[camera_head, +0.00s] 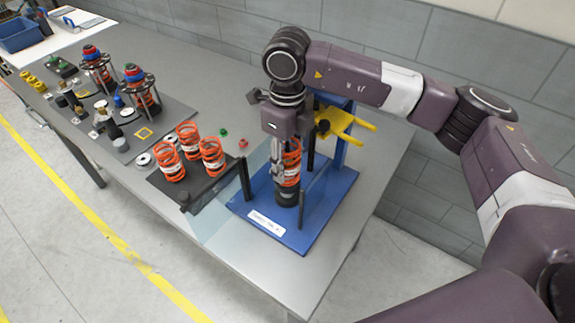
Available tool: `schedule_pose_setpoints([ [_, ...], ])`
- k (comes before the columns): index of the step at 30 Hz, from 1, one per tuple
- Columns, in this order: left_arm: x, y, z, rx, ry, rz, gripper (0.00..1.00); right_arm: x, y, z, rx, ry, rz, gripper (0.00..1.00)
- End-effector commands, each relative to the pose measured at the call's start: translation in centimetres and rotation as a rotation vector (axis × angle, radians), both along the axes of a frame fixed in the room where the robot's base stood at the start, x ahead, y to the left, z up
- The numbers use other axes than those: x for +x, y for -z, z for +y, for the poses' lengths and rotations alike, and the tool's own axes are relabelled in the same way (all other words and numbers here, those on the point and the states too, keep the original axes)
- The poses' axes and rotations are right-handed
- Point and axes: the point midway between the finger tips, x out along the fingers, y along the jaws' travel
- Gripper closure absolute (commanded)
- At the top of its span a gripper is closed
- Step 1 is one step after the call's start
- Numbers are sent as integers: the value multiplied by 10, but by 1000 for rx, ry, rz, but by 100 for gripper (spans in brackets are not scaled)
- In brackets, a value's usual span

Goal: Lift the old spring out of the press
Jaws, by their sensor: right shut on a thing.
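The press has a blue base (321,215), a blue post and a yellow fork (345,122) at the right end of the table. The orange old spring (291,167) stands upright in the press, over a dark round seat (287,196). My right gripper (279,165) comes down from above and is shut on the spring. The gripper and its fingers hide part of the spring's left side. I cannot tell whether the spring's lower end touches the seat. My left gripper is not in view.
A clear guard panel (222,205) with dark posts stands left of the press. Several orange springs (190,140) stand on a dark mat beyond it. Two strut assemblies (140,90) and small parts stand further left. A grey wall runs behind the table.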

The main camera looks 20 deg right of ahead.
Motion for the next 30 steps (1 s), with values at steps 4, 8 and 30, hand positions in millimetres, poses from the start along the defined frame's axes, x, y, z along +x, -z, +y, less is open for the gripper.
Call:
schedule_pose_setpoints([
  [4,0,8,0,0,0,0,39,2,-22,1,2,-1,-7,97],
  [8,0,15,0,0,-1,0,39,1,-48,0,3,-1,-8,97],
  [30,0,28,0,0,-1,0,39,0,-185,0,0,1,-3,97],
])
